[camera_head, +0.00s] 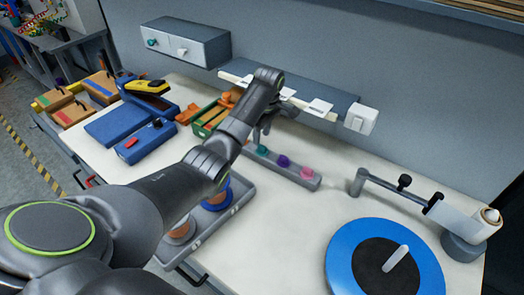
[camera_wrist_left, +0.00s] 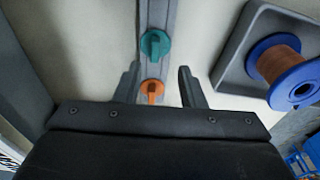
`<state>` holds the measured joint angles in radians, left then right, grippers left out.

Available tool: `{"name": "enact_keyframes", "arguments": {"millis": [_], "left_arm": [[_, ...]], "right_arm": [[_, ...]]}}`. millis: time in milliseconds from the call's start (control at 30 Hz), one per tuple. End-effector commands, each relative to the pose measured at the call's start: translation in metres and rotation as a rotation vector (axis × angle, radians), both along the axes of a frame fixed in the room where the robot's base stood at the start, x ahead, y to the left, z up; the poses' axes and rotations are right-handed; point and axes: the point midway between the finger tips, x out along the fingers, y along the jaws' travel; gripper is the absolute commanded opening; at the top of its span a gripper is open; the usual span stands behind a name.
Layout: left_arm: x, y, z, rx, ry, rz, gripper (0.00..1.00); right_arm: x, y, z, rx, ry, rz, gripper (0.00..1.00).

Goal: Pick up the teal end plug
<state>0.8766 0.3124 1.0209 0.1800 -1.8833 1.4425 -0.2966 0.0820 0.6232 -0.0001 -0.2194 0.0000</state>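The teal end plug (camera_head: 262,149) stands in a grey rack (camera_head: 297,176) at the middle of the table, beside a purple plug (camera_head: 283,160) and a pink plug (camera_head: 306,172). My left gripper (camera_head: 262,132) is above the rack's far left end. In the left wrist view the teal plug (camera_wrist_left: 155,43) lies just beyond the open fingertips (camera_wrist_left: 158,68). An orange plug (camera_wrist_left: 151,90) shows between the fingers, nearer the palm. The gripper appears empty. The orange plug is hidden by my arm in the head view. My right gripper is not in view.
A grey tray (camera_head: 243,188) with spools lies partly under my left arm; a blue-rimmed spool (camera_wrist_left: 290,75) shows in the wrist view. A blue disc (camera_head: 343,245) and a pivoting arm fixture (camera_head: 400,190) stand at right. A wall shelf (camera_head: 325,98) is behind the gripper. Blue bins (camera_head: 118,122) are at left.

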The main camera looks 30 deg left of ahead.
Motion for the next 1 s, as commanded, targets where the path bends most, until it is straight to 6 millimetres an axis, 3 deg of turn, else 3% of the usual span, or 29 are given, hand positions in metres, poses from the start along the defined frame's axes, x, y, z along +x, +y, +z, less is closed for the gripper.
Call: {"name": "enact_keyframes", "arguments": {"millis": [433,733,1000], "left_arm": [[0.007,0.000,-0.047,0.000,0.003,0.001,0.36],[0.007,0.001,-0.053,0.001,0.000,0.000,0.36],[0.007,0.001,-0.053,0.001,0.000,0.000,0.04]], "right_arm": [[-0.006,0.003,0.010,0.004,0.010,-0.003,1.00],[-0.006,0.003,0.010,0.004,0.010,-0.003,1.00],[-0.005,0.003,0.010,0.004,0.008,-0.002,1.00]]}}
